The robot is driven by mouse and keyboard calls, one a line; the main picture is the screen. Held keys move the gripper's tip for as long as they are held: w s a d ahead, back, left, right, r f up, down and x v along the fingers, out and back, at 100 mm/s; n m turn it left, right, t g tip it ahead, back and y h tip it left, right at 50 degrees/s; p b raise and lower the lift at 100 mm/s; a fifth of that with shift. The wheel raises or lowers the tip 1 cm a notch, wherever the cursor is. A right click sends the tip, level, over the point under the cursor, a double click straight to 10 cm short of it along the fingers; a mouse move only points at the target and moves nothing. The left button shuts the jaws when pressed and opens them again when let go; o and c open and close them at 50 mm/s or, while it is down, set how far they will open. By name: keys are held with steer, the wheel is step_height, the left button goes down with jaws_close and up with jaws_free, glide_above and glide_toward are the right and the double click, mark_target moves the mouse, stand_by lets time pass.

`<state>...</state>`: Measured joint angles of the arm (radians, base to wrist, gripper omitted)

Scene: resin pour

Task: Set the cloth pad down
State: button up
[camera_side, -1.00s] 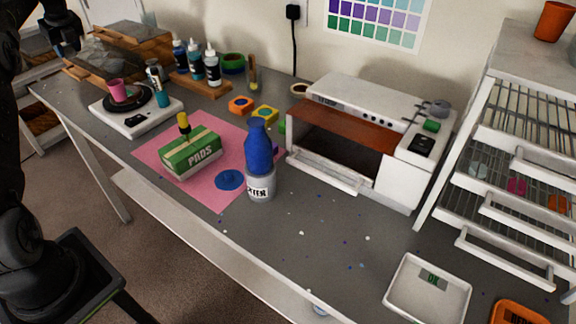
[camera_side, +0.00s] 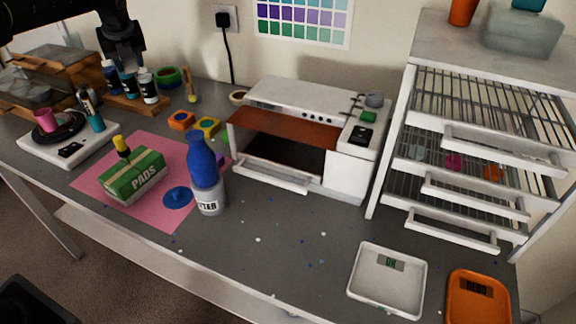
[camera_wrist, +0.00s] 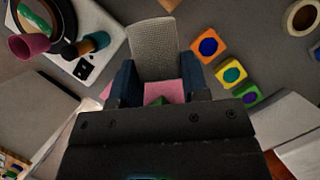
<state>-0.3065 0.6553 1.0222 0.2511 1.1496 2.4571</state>
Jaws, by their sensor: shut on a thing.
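In the wrist view, the cloth pad (camera_wrist: 153,46) is a pale grey, woven-looking piece. My gripper (camera_wrist: 158,78) is shut on it, with one dark blue finger on each side, and the pad sticks out beyond the fingertips. In the side view my gripper (camera_side: 124,58) hangs in the air at the upper left, in front of the dropper bottles. I cannot make out the pad there. The green PADS box (camera_side: 133,177) stands on the pink mat (camera_side: 152,217), below and apart from my gripper.
A blue-capped bottle (camera_side: 205,180) stands at the mat's right edge, beside a blue disc (camera_side: 177,197). A turntable with a pink cup (camera_side: 44,120) is at left. The open oven (camera_side: 310,130) is behind. Bare table lies at front centre, near a white scale (camera_side: 388,280).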

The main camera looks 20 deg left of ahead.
steer(key=d+m, duration=0.3)
steer(key=d, duration=1.2)
steer(key=m+t+h, duration=0.2)
steer(key=m+h, duration=0.2)
steer(key=m, duration=0.4)
glide_above(310, 266)
steer(key=s, duration=0.1)
steer(key=f, duration=1.3)
steer(key=shift+s+f, duration=0.1)
steer(key=shift+s, duration=0.1)
steer(key=shift+d+f, duration=0.1)
steer(key=shift+f, duration=1.9)
steer(key=shift+f, duration=0.15)
steer(key=o, duration=0.9)
